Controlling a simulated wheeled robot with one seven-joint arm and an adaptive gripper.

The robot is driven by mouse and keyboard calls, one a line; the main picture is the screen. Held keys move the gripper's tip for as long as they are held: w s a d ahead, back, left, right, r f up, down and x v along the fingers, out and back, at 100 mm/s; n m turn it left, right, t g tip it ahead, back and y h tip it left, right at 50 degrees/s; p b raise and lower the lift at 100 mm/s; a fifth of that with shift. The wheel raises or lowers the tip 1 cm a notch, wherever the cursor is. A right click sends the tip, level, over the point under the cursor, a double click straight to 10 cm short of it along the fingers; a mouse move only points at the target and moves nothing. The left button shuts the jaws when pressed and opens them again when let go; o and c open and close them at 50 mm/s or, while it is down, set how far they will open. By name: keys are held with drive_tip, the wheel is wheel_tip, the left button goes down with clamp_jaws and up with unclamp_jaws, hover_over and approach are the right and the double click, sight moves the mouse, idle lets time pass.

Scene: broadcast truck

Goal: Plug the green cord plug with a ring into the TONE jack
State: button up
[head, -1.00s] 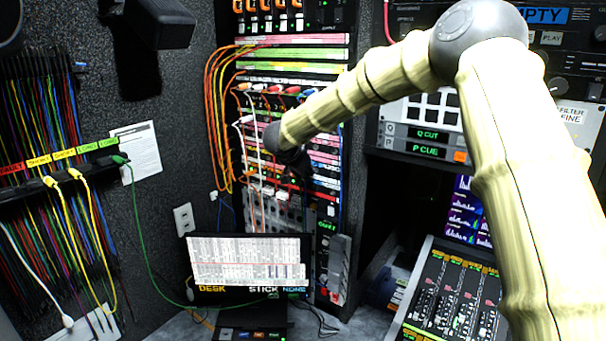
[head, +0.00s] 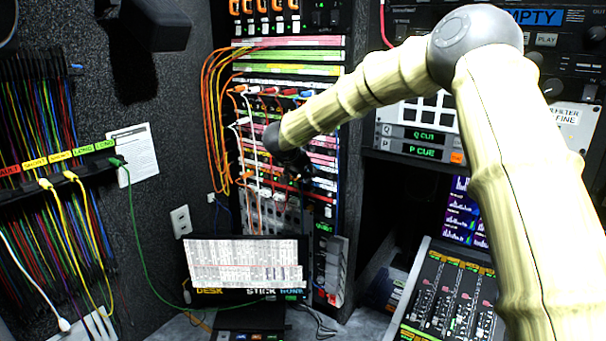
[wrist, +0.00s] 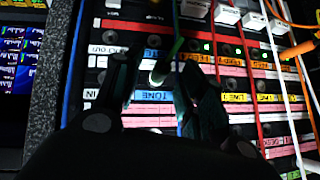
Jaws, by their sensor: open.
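The fingers stand apart on either side. A blue label (wrist: 153,96), which seems to read TONE upside down, lies just beyond. The jack is hidden, so I cannot tell whether the plug sits in it, nor make out a ring. In the head view, my gripper (head: 292,163) is dark and small against the patch bay. Another green plug (head: 117,161) hangs on the left cord rack.
The patch bay (head: 290,42) carries orange, white and red cords beside my gripper. In the wrist view, a blue cord (wrist: 75,60) and a red cord (wrist: 250,60) hang close to the fingers. A monitor (head: 247,262) stands below. The labelled cord rack (head: 60,180) is at left.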

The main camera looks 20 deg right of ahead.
drive_tip(key=v, duration=1.2)
